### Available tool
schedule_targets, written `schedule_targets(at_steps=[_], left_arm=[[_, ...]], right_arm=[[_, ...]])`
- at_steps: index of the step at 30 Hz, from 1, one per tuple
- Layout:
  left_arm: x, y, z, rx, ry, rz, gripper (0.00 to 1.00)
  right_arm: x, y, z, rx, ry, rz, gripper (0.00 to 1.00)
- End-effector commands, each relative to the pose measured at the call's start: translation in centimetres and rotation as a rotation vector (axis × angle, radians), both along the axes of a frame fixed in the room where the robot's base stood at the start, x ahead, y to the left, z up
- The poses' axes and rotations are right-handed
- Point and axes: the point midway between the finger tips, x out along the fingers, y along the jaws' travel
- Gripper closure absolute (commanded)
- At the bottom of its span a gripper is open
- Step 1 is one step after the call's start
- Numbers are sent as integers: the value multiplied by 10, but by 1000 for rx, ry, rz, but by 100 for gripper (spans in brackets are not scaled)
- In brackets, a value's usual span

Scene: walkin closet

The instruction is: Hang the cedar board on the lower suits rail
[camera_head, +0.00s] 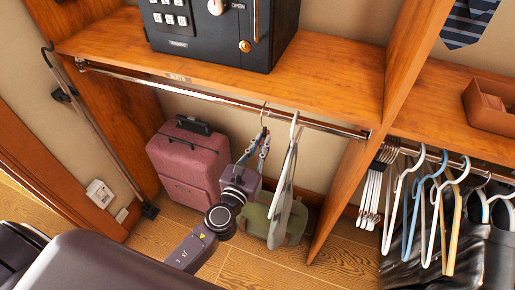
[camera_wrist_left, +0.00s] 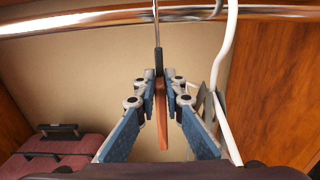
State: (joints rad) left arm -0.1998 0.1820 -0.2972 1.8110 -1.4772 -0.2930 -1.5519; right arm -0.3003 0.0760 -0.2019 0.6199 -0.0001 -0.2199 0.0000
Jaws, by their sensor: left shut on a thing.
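The cedar board (camera_wrist_left: 162,115) is a thin reddish-brown piece, upright between the blue fingers of my left gripper (camera_wrist_left: 160,85), which is shut on it. A dark collar and a thin metal hook rise from its top. In the wrist view the hook wire crosses in front of the lower suits rail (camera_wrist_left: 90,22) and runs out of the top of the picture. In the head view my left gripper (camera_head: 262,143) is just below the suits rail (camera_head: 200,93), and the hook (camera_head: 264,112) is at the rail; whether it bears on it I cannot tell. My right gripper is not in view.
A white hanger (camera_head: 292,145) with a grey garment hangs just right of my gripper. A black safe (camera_head: 215,35) stands on the shelf above. A pink suitcase (camera_head: 188,165) and a green case (camera_head: 290,222) stand below. The rail's left stretch is bare.

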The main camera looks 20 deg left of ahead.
Motion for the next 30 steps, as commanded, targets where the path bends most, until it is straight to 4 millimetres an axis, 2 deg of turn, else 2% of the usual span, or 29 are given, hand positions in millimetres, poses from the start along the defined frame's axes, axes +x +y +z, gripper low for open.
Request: schedule_targets(at_steps=[6,9,15,29,30], left_arm=[[23,-1,2,-2,-1,1,100],[22,-1,-16,0,1,0,100],[23,-1,-27,0,0,0,100],[24,-1,-30,0,-1,0,100],[24,-1,-30,0,-1,0,86]], right_arm=[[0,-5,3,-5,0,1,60],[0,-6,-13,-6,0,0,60],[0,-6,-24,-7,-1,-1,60],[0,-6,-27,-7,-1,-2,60],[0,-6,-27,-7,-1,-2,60]])
